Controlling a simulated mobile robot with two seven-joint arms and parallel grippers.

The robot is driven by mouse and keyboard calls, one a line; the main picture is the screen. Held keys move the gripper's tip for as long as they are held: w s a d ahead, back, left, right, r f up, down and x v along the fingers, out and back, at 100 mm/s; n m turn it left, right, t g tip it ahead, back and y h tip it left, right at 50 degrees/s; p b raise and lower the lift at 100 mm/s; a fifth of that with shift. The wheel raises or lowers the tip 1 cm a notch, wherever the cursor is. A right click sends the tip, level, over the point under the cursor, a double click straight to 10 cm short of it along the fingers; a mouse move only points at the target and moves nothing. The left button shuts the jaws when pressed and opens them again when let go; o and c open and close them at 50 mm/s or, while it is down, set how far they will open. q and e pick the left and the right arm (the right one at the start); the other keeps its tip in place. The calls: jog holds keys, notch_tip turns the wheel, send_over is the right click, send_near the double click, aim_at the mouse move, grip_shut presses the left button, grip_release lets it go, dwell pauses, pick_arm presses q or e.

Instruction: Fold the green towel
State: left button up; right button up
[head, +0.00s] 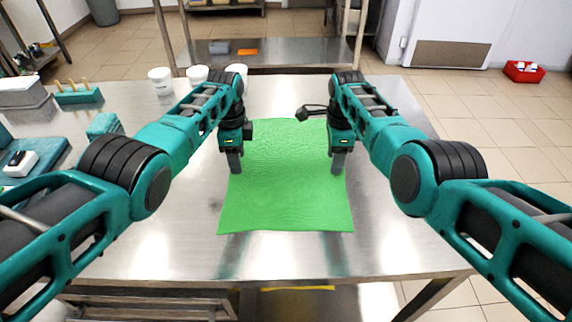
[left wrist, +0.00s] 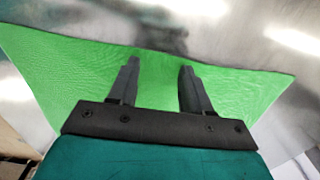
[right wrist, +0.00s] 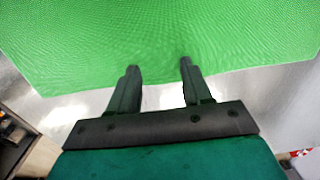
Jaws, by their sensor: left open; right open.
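The green towel (head: 287,200) lies spread flat on the steel table in the head view, a single unfolded sheet. My left gripper (head: 235,168) is over the towel's left edge, pointing down, open and empty. In the left wrist view its two fingers (left wrist: 158,75) stand apart over the towel (left wrist: 80,75). My right gripper (head: 338,168) is over the towel's right edge, open and empty. In the right wrist view its fingers (right wrist: 159,75) stand apart with the towel (right wrist: 230,35) beneath. Whether the fingertips touch the cloth I cannot tell.
The steel table (head: 180,245) is bare in front of the towel. White cups (head: 160,80) stand at the back left. A teal block with pegs (head: 78,95) and a white device (head: 20,163) are at the left. A dark handled object (head: 312,112) shows near the towel's far edge.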

pick_arm(q)
jog(key=shift+f, duration=0.1)
jog(key=shift+f+b, duration=0.15)
jog(key=shift+b, duration=0.15)
pick_arm(e)
jog(key=shift+f, duration=0.25)
pick_arm(q)
jog(key=shift+c, duration=0.3)
pick_arm(e)
jog(key=shift+r, duration=0.1)
jog(key=shift+c, duration=0.3)
pick_arm(q)
jog(key=shift+c, duration=0.4)
pick_arm(e)
jog(key=shift+c, duration=0.4)
pick_arm(q)
grip_shut()
pick_arm(e)
grip_shut()
pick_arm(q)
jog(key=shift+r, duration=0.2)
pick_arm(e)
jog(key=shift+r, duration=0.1)
